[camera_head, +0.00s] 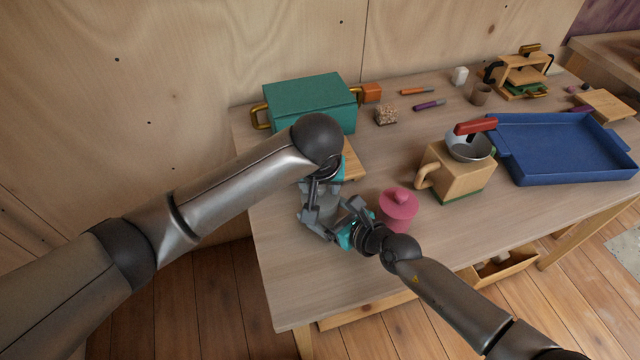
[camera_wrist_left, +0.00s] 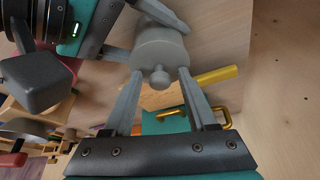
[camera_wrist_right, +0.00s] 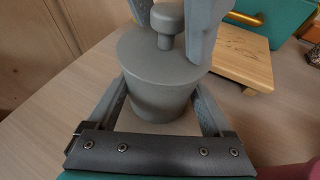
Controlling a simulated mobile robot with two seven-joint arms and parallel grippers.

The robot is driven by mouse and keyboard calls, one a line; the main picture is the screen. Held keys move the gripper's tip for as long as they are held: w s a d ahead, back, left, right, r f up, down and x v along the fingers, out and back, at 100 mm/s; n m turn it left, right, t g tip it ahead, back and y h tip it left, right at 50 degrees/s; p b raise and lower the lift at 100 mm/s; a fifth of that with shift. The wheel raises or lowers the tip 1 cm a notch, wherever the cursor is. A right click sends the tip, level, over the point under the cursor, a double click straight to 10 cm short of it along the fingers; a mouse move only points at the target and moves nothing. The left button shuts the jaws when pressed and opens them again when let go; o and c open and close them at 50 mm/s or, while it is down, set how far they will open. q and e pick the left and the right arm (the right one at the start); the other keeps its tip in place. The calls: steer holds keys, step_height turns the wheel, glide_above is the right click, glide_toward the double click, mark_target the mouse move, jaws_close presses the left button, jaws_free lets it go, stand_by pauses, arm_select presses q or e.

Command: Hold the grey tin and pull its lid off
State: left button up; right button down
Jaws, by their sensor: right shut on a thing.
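The grey tin (camera_wrist_right: 165,95) stands upright on the table, its lid (camera_wrist_right: 160,55) on it with a round knob (camera_wrist_right: 167,20) on top. It also shows in the left wrist view (camera_wrist_left: 160,48). My right gripper (camera_head: 338,226) is shut on the tin's body, one finger on each side. My left gripper (camera_head: 322,192) points down from above. Its open fingers stand on either side of the knob with a gap to each side. In the head view the grippers hide most of the tin.
A pink lidded pot (camera_head: 399,208) stands close right of my right gripper. A wooden board (camera_wrist_right: 240,62) and a teal box (camera_head: 312,103) with brass handles are behind the tin. A wooden mug-like block (camera_head: 455,172) and a blue tray (camera_head: 560,150) are further right. The front-left table is clear.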

mark_target(320, 188)
arm_select(q)
jaws_close()
steer(key=shift+r, duration=0.25)
stand_by(1.1)
steer(key=shift+r, duration=0.95)
steer(key=shift+r, duration=2)
arm_select(e)
jaws_free()
